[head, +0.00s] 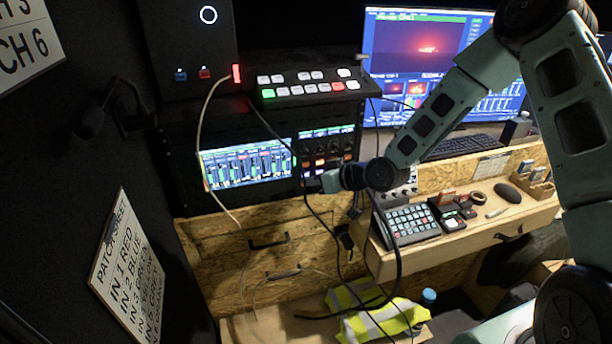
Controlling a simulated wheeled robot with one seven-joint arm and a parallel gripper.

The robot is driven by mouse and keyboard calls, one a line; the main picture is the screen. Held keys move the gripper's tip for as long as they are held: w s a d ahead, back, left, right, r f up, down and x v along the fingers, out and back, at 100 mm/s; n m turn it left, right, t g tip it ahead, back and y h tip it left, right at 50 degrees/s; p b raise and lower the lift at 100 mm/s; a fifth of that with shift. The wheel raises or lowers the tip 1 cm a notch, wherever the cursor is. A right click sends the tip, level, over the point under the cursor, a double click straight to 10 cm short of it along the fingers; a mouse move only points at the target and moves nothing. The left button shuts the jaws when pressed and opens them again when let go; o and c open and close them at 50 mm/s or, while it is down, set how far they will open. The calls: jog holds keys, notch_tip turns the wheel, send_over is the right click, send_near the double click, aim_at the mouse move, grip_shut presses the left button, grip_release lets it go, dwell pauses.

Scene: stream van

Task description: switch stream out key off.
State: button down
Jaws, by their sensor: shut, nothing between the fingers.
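A rack unit holds a lit screen (248,165) with level meters. To its right is a narrow panel (327,150) with a small display, knobs and small lit keys, some orange and some white. I cannot read a label that picks out the stream out key. My gripper (311,186) is at the lower part of this panel, its fingers pointing left toward the panel face. The fingers are shut and empty. I cannot tell whether the tips touch a key. The gripper and wrist hide the panel's lower right part.
A switcher (305,86) with green, red and white buttons sits on top of the rack. Loose black cables (335,240) hang in front of the rack, close to my wrist.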

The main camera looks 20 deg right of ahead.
jog(key=shift+w, duration=0.1)
dwell(0.6)
jog(key=shift+w, duration=0.35)
jog(key=shift+w, duration=0.25)
dwell(0.5)
jog(key=shift+s, duration=0.7)
jog(key=s, duration=0.6)
jog(key=shift+b, duration=0.45)
